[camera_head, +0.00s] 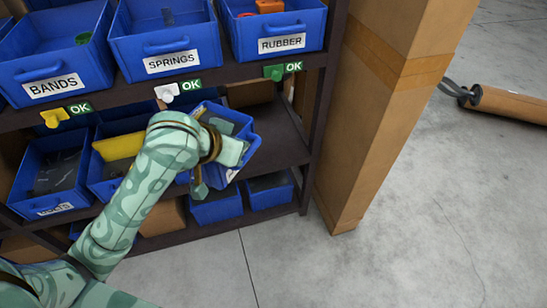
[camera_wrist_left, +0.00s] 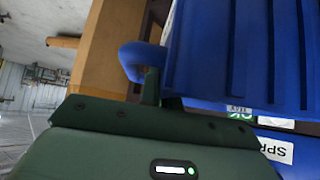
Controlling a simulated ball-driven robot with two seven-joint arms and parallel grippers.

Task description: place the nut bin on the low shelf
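A blue bin (camera_head: 243,152), which I take for the nut bin, is tilted in front of the low shelf (camera_head: 287,150), with grey contents; I cannot read its label. Its ribbed blue wall (camera_wrist_left: 245,50) and curved handle (camera_wrist_left: 135,62) fill much of the left wrist view. My left gripper (camera_head: 200,180) is at the bin's handle side, and its fingers (camera_wrist_left: 158,88) appear closed on the handle. My forearm hides part of the bin, and I cannot tell whether it touches the shelf. My right gripper is not in view.
Bins labelled BANDS (camera_head: 100,72), SPRINGS (camera_head: 205,45) and RUBBER (camera_head: 310,28) stand on the upper shelf. Another low-shelf bin (camera_head: 28,190) is at left. The low shelf has bare room right of the held bin. A cardboard-coloured post (camera_head: 375,120) stands at right.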

